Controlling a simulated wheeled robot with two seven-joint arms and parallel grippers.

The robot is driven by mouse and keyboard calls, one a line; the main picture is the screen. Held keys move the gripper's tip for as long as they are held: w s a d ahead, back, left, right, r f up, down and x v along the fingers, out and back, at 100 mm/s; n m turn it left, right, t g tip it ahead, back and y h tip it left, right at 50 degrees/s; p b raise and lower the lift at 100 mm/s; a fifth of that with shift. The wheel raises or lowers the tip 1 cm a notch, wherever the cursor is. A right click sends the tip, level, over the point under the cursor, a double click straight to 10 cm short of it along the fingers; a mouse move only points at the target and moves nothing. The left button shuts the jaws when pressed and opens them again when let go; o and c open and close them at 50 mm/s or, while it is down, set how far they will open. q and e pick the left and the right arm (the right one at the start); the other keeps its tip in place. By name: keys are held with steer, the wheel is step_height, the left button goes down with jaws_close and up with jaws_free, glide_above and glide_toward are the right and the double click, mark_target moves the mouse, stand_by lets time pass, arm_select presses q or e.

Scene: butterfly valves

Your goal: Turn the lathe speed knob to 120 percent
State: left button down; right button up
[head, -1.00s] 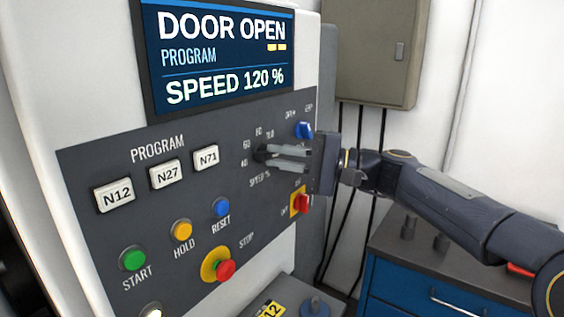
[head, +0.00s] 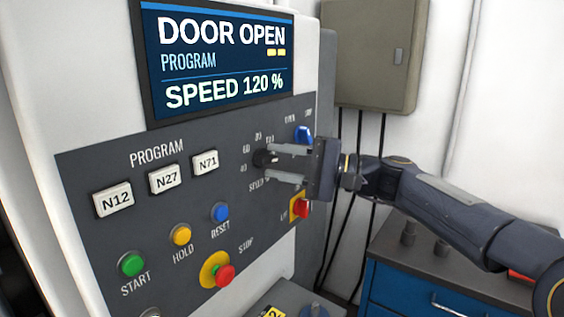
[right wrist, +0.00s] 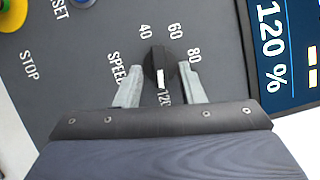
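The black speed knob (head: 265,159) is on the dark control panel, and its white pointer shows in the right wrist view (right wrist: 159,72) turned to the 120 mark. The display (head: 222,55) reads DOOR OPEN, PROGRAM and SPEED 120 %. My right gripper (head: 285,165) is at the knob with its fingers apart, one above and one below it. In the right wrist view the fingers (right wrist: 158,90) stand on either side of the knob, with gaps beside it. My left gripper is not in view.
Program buttons N12 (head: 113,200), N27 (head: 165,180) and N71 (head: 205,162) are left of the knob. A blue switch (head: 303,134) and a red switch (head: 301,208) sit close to my right gripper. The red stop button (head: 225,276) is lower down.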

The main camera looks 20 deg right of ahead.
steer(key=b+v, duration=0.1)
steer(key=v, duration=0.6)
steer(key=shift+d+b, duration=0.35)
steer(key=shift+b, duration=0.05)
steer(key=shift+s+f, duration=0.1)
steer(key=shift+s, duration=0.05)
steer(key=s+a+f+n+g+h, duration=0.1)
steer(key=s+f+n+h, duration=0.2)
steer(key=s+f, duration=0.9)
steer(key=s+a+f+n+g+h, duration=0.1)
steer(key=s+f+h, duration=0.8)
steer(key=f, duration=0.9)
steer(key=s+n+g, duration=0.1)
steer(key=s+n, duration=0.1)
steer(key=s, duration=0.1)
steer(key=shift+s+a+f+g, duration=0.2)
steer(key=shift+s+f+g, duration=0.1)
